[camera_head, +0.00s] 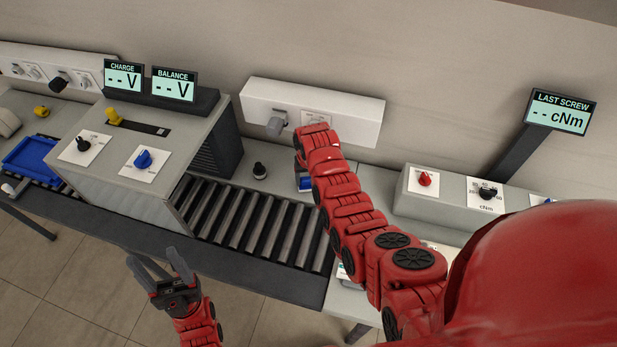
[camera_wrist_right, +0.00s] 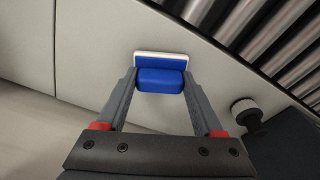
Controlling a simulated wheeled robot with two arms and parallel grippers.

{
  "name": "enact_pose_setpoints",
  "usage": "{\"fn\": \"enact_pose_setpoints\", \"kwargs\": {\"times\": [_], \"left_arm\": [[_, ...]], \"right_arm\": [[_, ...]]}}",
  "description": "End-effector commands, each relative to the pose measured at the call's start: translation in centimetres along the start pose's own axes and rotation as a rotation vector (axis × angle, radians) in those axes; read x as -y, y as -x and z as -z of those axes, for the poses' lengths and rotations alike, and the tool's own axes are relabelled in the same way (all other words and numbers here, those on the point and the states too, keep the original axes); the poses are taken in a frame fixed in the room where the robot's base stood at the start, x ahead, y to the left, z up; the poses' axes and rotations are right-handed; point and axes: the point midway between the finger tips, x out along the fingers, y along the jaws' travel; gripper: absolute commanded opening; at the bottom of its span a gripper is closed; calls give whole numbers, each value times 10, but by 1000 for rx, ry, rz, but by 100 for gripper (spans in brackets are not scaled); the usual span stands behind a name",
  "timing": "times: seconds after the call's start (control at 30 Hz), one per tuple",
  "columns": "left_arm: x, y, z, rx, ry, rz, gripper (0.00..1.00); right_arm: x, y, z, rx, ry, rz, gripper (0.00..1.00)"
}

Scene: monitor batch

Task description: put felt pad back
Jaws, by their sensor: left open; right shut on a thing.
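The felt pad (camera_wrist_right: 160,79) is a blue block with a white layer along its far side. My right gripper (camera_wrist_right: 159,88) is shut on it, one finger at each end. The pad is over a pale grey surface beside the rollers; I cannot tell whether it touches it. In the head view a small blue part of the pad (camera_head: 305,184) shows beside my right arm, which hides most of that gripper. My left gripper (camera_head: 160,268) is open and empty, in front of the conveyor and over the floor.
A roller conveyor (camera_head: 262,226) runs left of my right arm. A black knob (camera_head: 259,170) stands behind the rollers. A grey tester box (camera_head: 150,150) with displays stands left, and a blue tray (camera_head: 35,158) lies beyond it. A control box (camera_head: 445,195) is at the right.

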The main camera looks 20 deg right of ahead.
Motion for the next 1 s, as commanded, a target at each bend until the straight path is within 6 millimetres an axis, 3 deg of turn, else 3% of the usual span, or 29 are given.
{"fn": "enact_pose_setpoints", "kwargs": {"times": [0.2, 0.23, 0.37, 0.77, 1.0], "left_arm": [[0, 4, -1, 0, 0, 0, 61], [0, 3, -1, 0, 0, 0, 61], [0, 3, 0, 0, 0, 0, 61], [0, 0, 0, 0, 0, 0, 61], [0, 11, -2, 0, 0, 0, 61]], "right_arm": [[0, -4, 0, 0, 0, 0, 7], [0, -3, 0, 0, 0, 0, 72], [0, -2, 0, 0, 1, 0, 96], [0, 2, 1, -2, 0, 0, 99], [1, 22, 1, -5, 1, 1, 99]]}}
